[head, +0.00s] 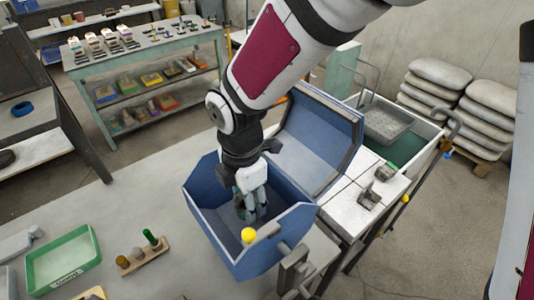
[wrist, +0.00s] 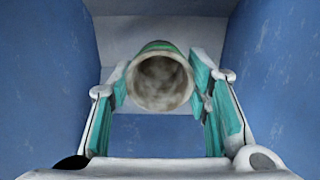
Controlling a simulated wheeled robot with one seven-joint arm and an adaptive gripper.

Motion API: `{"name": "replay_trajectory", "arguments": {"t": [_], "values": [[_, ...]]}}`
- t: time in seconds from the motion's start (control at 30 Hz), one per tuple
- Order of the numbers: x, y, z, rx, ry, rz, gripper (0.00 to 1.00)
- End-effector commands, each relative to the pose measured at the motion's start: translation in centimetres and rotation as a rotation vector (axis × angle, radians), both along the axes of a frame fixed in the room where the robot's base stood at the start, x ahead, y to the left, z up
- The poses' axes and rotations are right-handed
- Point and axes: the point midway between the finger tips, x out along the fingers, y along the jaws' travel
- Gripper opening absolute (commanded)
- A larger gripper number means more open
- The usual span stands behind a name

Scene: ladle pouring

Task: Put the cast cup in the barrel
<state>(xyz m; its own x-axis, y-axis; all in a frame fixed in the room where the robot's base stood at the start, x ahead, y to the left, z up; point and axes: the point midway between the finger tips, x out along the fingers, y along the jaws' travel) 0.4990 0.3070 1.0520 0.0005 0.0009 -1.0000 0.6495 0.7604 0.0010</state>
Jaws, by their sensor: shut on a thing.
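The barrel (head: 222,236) is a blue angular container at the table's right end, with its hinged lid (head: 315,140) standing open behind it. My gripper (head: 250,212) reaches down into the barrel's opening, between its walls. In the wrist view the cast cup (wrist: 160,82) is a dull beige-grey round cup, its mouth facing the camera and its inside mottled. The teal-padded fingers are shut on it from both sides. Blue barrel walls (wrist: 48,70) flank the cup left and right. The cup is mostly hidden in the head view, and I cannot tell whether it touches the bottom.
A yellow knob (head: 248,235) is at the barrel's front edge, near my gripper. A green tray (head: 62,262) and a wooden rack with small cylinders (head: 143,254) lie on the left of the table. A grey metal tray (head: 388,124) sits in a basin behind right. The table's middle is clear.

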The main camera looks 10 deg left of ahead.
Motion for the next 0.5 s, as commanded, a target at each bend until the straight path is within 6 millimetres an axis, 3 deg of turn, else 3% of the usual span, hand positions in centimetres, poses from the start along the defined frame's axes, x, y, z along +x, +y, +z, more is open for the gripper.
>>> {"name": "replay_trajectory", "arguments": {"t": [0.1,0.5], "values": [[-0.2,0.0,-1.9,-0.002,0.003,0.001,0.15],[-0.1,0.0,-6.4,-0.002,0.003,0.0,0.15]]}}
